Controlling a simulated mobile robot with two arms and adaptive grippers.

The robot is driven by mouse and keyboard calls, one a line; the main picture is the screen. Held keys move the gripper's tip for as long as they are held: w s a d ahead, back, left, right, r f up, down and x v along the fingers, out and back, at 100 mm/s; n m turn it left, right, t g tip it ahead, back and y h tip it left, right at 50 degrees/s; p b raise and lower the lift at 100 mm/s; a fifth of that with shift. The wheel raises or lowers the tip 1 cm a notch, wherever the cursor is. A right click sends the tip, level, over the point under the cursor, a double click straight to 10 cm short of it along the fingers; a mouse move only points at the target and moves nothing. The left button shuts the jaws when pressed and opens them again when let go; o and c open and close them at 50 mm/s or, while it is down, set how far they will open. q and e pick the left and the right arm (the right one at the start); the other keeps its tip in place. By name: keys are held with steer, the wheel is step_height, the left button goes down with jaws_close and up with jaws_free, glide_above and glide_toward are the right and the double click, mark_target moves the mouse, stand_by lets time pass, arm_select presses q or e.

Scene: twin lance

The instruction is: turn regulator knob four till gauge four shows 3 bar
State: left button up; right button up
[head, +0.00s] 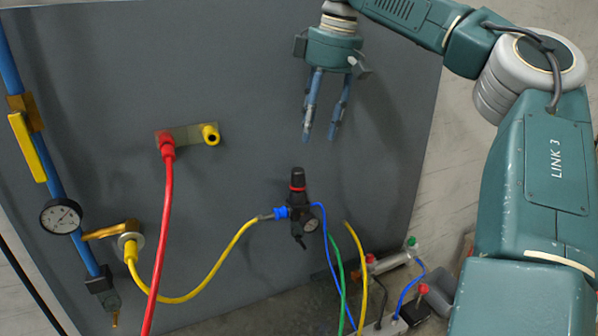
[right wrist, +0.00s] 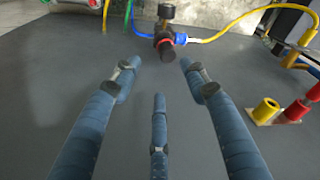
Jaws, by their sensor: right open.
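One regulator shows on the grey panel, with a black knob (head: 297,178) ringed in red on top. A small round gauge (head: 310,225) sits on its lower front; its reading is too small to tell. No number four is legible. My right gripper (head: 320,136) is open and empty, its fingers pointing down, above and right of the knob and apart from it. In the right wrist view the knob (right wrist: 165,49) lies beyond the open fingers (right wrist: 160,74), and the gauge (right wrist: 167,12) appears at the top, seen edge-on or dark. My left gripper is out of view.
A yellow hose (head: 205,283) and a blue hose (head: 330,255) join the regulator. A red hose (head: 161,230) hangs from a plate to the left. A larger dial gauge (head: 61,216) sits on a blue pipe. Fittings (head: 392,262) lie low right. Panel between gripper and knob is clear.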

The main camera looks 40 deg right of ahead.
mark_target(299, 171)
steer(key=f+m, duration=0.2)
steer(key=f, duration=0.1)
steer(key=w+a+f+m+t+h+p, duration=0.1)
steer(key=f+m, duration=0.2)
steer(key=w+a+f+m+t+h+p, duration=0.1)
steer(key=f+m, duration=0.1)
steer(key=f, duration=0.1)
steer(key=shift+w+a+f, duration=0.1)
steer(key=shift+a+f, duration=0.1)
steer(key=shift+f, duration=0.15)
steer(key=shift+w+f, duration=0.2)
steer(key=shift+f, duration=0.35)
